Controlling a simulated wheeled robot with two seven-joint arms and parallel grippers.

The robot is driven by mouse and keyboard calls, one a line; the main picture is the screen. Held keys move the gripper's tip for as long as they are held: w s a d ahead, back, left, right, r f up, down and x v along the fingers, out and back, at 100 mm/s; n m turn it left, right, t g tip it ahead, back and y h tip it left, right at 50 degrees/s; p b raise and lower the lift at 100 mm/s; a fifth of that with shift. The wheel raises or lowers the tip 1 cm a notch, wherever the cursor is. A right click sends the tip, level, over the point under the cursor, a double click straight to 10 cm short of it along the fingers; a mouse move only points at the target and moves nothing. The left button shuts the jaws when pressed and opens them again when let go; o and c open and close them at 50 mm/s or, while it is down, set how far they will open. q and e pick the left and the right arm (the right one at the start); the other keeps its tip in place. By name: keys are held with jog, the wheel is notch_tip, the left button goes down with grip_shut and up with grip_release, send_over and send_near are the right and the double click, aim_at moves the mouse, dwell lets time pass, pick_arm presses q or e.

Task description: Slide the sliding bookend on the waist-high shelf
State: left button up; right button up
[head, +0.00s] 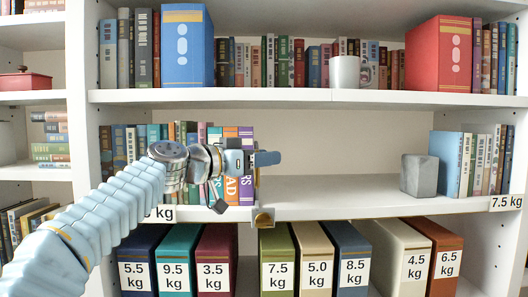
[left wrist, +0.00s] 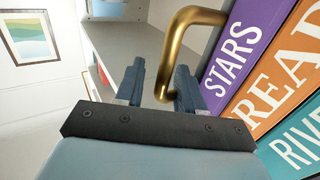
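The sliding bookend (head: 263,219) is brass-coloured and sits at the front edge of the waist-high shelf (head: 340,200), at the right end of a row of books. Most of its upper part is hidden behind my left gripper (head: 268,158). In the left wrist view its curved brass handle (left wrist: 188,22) reaches down toward my left gripper (left wrist: 160,78). The two fingers are apart, with the handle's lower end between them, closer to the right finger. I cannot tell whether they touch it. My right gripper is not in view.
Books with large titles (left wrist: 265,75) stand close beside the handle. A grey block (head: 419,175) stands by more books at the shelf's right end. The shelf between bookend and block is bare. Weight-labelled binders (head: 277,265) stand below; a white mug (head: 344,72) is above.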

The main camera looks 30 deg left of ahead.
pick_arm(q)
jog(key=shift+w+d, duration=0.1)
jog(key=shift+w, duration=0.1)
grip_shut()
dwell(0.3)
